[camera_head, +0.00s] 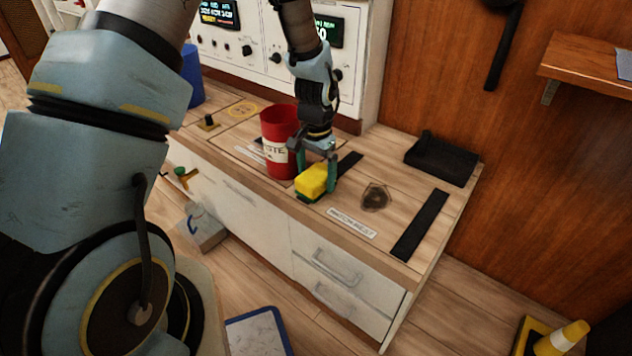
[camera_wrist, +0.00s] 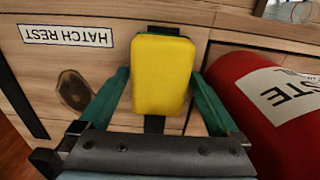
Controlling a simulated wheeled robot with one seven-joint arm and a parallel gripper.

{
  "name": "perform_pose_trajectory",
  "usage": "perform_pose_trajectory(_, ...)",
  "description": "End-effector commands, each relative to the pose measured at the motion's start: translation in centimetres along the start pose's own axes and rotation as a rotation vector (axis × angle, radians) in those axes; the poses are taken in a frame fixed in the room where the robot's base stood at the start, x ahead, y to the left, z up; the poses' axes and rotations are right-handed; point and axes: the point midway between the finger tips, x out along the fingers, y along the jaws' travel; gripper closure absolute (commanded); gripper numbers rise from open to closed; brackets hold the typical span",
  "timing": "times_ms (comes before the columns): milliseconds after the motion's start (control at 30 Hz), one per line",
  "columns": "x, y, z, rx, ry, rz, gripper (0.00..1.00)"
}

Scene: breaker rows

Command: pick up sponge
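The sponge (camera_head: 313,179) is a yellow block with a green underside, low over the counter front in the head view. In the wrist view the sponge (camera_wrist: 162,75) fills the middle, its yellow face towards the camera. My gripper (camera_head: 318,172) points down over it, with one green finger on each side. In the wrist view the fingertips of my gripper (camera_wrist: 162,78) meet the sponge's left and right edges. Whether they press on it or leave a thin gap does not show. Whether the sponge rests on the counter is also unclear.
A red bin (camera_head: 279,140) stands close beside my gripper, and fills the right of the wrist view (camera_wrist: 270,110). The counter (camera_head: 340,195) has a "HATCH REST" label (camera_head: 352,222), a dark stain (camera_head: 375,197) and a black strip (camera_head: 420,225). A black tray (camera_head: 441,158) sits at the back right.

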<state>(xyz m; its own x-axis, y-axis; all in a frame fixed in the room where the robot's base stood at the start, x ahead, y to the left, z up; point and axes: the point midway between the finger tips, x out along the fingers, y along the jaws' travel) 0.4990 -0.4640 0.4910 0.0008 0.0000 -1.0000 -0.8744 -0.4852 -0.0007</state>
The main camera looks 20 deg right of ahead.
Motion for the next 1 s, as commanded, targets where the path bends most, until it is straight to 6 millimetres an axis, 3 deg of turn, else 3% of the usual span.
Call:
perform_pose_trajectory(67, 0.0, 0.0, 0.0, 0.000, 0.000, 0.000, 0.12)
perform_pose_trajectory(600, 0.0, 0.0, 0.0, 0.000, 0.000, 0.000, 0.73)
perform_pose_trajectory(867, -0.4, 0.0, 0.0, 0.000, 0.001, 0.000, 0.73)
perform_pose_trajectory(1000, -2.2, 0.0, -0.1, 0.000, 0.002, -0.001, 0.73)
